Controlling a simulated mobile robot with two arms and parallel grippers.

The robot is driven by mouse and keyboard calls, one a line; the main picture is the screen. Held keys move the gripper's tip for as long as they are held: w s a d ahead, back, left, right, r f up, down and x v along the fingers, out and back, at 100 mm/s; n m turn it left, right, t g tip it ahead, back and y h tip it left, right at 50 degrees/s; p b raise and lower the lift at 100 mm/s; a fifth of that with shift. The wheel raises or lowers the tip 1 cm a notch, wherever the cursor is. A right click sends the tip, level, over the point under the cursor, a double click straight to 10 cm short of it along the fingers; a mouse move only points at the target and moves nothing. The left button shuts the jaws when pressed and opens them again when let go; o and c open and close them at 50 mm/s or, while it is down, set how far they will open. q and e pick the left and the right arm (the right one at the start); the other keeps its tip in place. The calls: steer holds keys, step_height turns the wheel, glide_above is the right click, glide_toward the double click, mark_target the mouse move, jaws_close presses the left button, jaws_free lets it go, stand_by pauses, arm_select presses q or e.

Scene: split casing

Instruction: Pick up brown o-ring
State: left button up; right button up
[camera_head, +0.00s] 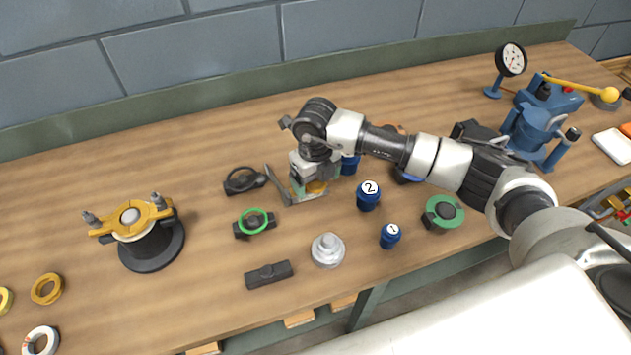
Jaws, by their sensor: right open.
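My right gripper (308,190) reaches down to the middle of the bench, its jaws open. A small orange-brown piece (317,187) shows low at the gripper, largely covered by it; I cannot tell whether it is the brown o-ring. A green ring (256,222) sits on a black holder to the gripper's lower left. A dark ring (243,180) sits on another black holder to its left; its exact colour is hard to tell. My left gripper is not in view.
Blue numbered pieces (368,195) and a pale stepped part (328,250) stand right of and in front of the gripper. A yellow-topped black casing (150,245) stands at left. A blue press (540,120) and gauge (511,60) are at back right. The bench's back left is clear.

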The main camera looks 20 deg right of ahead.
steer(key=shift+f, duration=0.1)
steer(key=c, duration=1.1)
steer(key=r, duration=0.1)
steer(key=r+b, duration=0.1)
steer(key=r, duration=0.2)
steer(key=shift+s+d+r+b, duration=0.2)
steer(key=shift+d+r+b, duration=0.1)
steer(key=s+d+r, duration=0.2)
steer(key=s+d+r+b, duration=0.1)
steer(key=s+d+r, duration=0.1)
steer(key=s+d, duration=0.1)
steer(key=s+d+r+b, duration=0.1)
steer(key=s+d+r, duration=0.1)
steer(key=s, duration=0.1)
steer(key=shift+d+r, duration=0.35)
